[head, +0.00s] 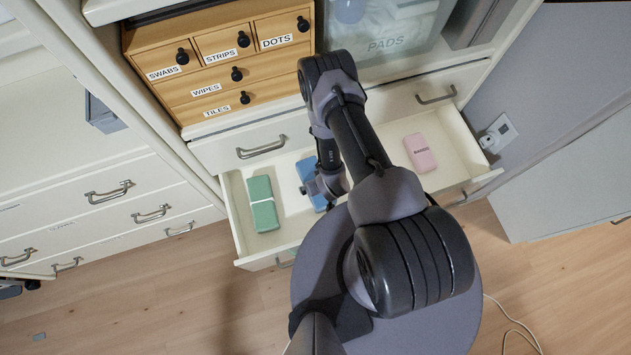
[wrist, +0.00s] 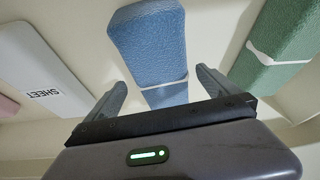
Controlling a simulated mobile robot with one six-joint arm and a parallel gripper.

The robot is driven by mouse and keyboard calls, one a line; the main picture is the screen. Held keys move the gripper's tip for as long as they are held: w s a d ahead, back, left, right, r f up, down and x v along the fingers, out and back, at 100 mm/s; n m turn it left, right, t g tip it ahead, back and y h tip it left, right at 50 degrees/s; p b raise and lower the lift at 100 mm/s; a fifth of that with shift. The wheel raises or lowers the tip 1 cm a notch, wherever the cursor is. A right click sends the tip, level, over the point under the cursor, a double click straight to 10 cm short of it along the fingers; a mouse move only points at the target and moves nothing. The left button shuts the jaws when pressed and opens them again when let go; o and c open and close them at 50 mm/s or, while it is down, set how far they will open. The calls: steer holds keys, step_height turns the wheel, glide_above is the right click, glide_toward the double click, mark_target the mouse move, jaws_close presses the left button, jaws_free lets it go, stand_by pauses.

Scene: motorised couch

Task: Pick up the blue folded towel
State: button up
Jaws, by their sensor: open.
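The blue folded towel (wrist: 152,55) lies in an open drawer, with a white band around it. In the head view the blue towel (head: 309,180) is partly hidden behind my arm. My gripper (wrist: 163,88) is open and empty in the wrist view, one finger to each side of the towel's banded end. I cannot tell how high the fingers are above it. In the head view my gripper (head: 322,186) is mostly hidden by my arm, over the drawer.
A green folded towel (head: 263,203) lies left of the blue one in the open drawer (head: 238,222). A white packet marked SHEET (wrist: 42,65) lies on the other side. A pink packet (head: 420,153) is at the drawer's right. A wooden drawer box (head: 200,85) stands above.

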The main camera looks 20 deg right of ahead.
steer(key=b+x, duration=0.3)
steer(key=x, duration=0.2)
steer(key=shift+w+a+f, duration=0.1)
steer(key=shift+w+f, duration=0.1)
steer(key=shift+r, duration=0.2)
steer(key=c, duration=1.5)
